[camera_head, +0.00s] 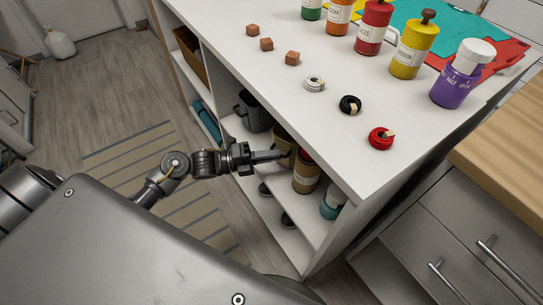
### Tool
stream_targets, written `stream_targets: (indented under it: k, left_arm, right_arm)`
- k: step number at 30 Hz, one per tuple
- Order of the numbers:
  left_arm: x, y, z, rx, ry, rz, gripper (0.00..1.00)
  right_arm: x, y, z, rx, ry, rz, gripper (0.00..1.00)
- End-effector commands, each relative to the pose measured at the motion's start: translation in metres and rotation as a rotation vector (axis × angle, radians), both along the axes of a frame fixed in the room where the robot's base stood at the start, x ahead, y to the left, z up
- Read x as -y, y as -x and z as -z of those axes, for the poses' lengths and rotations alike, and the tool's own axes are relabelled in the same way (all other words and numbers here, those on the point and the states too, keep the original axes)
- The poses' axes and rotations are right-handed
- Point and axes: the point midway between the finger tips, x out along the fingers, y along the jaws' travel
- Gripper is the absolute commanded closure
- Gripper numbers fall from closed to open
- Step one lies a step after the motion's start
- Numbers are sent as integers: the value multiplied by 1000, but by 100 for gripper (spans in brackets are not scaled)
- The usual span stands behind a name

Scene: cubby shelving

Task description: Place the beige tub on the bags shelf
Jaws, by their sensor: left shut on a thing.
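The beige tub (285,142) is tan and sits at the front of an open cubby in the white shelving unit (345,165), partly hidden under the counter top. My left gripper (278,155) reaches in from the left at the cubby's open side. Its fingers are shut on the tub's near side. Whether the tub touches the shelf board below it I cannot tell. I cannot make out which compartment is the bags shelf. My right gripper is not in view.
In the same cubby are a dark grey container (257,114), a brown jar (306,176) and a teal-and-white container (331,204). Dark items (265,190) lie below. Bottles (410,50), small blocks (266,44) and coils (380,138) stand on top. Wooden-topped drawers (450,235) are at right.

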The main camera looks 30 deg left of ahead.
Motion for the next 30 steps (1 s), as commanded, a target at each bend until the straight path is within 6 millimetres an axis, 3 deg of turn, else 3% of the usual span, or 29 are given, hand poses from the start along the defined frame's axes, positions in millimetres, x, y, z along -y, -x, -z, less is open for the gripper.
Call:
stream_targets:
  k: [5,6,10,20,30]
  left_arm:
    - [0,0,0,-1,-1,1,100]
    - [0,0,1,-2,-1,1,87]
    - [0,0,0,-1,-2,1,70]
    - [-3,1,1,-1,-2,0,70]
    - [-52,34,7,-3,-6,0,70]
  right_arm:
    - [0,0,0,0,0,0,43]
    - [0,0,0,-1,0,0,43]
    - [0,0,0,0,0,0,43]
    - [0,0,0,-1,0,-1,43]
    - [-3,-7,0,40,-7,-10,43]
